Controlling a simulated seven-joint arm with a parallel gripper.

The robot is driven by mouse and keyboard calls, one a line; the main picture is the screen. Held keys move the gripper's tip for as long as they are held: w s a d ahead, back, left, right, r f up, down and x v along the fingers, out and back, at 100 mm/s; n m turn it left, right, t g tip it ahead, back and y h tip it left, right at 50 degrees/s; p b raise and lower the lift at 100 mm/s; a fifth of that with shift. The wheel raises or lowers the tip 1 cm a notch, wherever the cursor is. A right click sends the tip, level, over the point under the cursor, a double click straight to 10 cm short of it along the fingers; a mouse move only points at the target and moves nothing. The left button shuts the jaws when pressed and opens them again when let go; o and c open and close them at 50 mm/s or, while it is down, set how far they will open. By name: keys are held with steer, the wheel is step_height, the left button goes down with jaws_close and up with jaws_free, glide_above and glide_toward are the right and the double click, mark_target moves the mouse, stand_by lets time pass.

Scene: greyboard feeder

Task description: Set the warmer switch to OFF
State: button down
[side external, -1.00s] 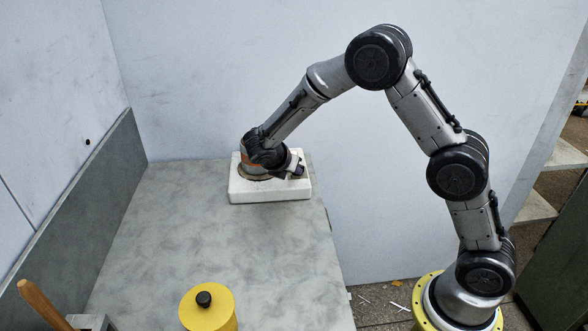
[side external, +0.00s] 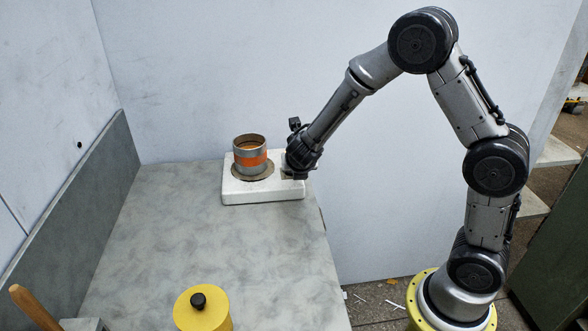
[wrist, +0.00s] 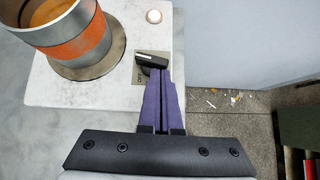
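The warmer (side external: 262,196) is a white block at the far right of the table, with a round plate on top. The plate's lettering is too small to read surely. My gripper (wrist: 161,72) has its purple fingers together with nothing between them. Its tips are right by the knob's near side; I cannot tell whether they touch. In the side view my gripper (side external: 297,172) hides the switch.
A metal cup with an orange band (side external: 250,157) stands on the warmer's round plate, left of my gripper. A small pale round lamp (wrist: 154,16) is beyond the switch. A yellow lidded canister (side external: 203,310) stands at the front. The table middle is clear.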

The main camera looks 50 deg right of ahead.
steer(key=shift+d+n, duration=0.15)
steer(key=shift+n, duration=0.25)
steer(key=shift+s, duration=0.1)
steer(key=shift+s+d, duration=0.1)
steer(key=shift+d, duration=0.65)
steer(key=shift+w, duration=0.2)
